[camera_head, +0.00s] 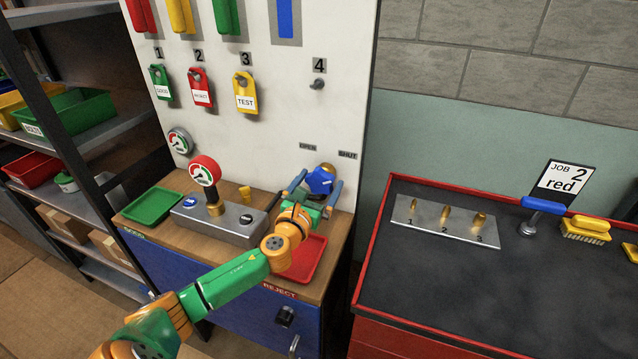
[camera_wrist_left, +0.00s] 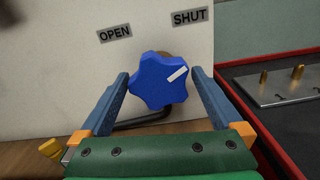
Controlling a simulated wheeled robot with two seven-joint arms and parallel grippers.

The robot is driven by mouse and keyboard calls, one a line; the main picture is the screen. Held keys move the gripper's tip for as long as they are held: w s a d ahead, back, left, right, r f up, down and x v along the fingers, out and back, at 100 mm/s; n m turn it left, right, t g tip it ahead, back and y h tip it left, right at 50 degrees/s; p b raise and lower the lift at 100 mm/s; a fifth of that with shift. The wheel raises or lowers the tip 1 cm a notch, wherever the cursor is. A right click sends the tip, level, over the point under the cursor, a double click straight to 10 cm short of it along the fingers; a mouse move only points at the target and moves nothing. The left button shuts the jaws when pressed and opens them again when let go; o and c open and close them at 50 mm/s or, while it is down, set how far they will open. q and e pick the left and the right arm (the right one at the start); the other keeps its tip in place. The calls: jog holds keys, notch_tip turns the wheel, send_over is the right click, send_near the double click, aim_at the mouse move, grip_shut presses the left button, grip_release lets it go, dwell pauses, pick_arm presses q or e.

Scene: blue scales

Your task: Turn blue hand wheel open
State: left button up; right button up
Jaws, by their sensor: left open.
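The blue hand wheel (camera_head: 320,181) sits low on the white panel, below the OPEN label (camera_head: 308,147) and the SHUT label (camera_head: 347,155). In the left wrist view the lobed wheel (camera_wrist_left: 152,84) carries a white mark that points up and right, toward the SHUT label (camera_wrist_left: 190,17); the OPEN label (camera_wrist_left: 114,33) is at upper left. My left gripper (camera_head: 318,187) is open, with one blue finger on each side of the wheel. In the left wrist view the fingers (camera_wrist_left: 160,84) flank it; contact with the rim cannot be told. My right gripper is not in view.
A gauge (camera_head: 205,172) on a grey block (camera_head: 218,220) stands left of my arm. A red tray (camera_head: 308,262) lies under my left wrist, and a green tray (camera_head: 152,206) is further left. A red-edged bench (camera_head: 420,270) stands at right.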

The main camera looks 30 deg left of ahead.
pick_arm(q)
jog(key=c, duration=1.2)
jog(key=shift+n, duration=0.3)
jog(key=n, duration=0.5)
jog(key=shift+n, duration=0.3)
jog(key=n, duration=1.1)
jog(key=shift+n, duration=0.4)
jog(key=n+p, duration=0.1)
jog(key=n, duration=0.4)
jog(key=shift+r+n, duration=0.1)
jog(key=shift+n, duration=0.6)
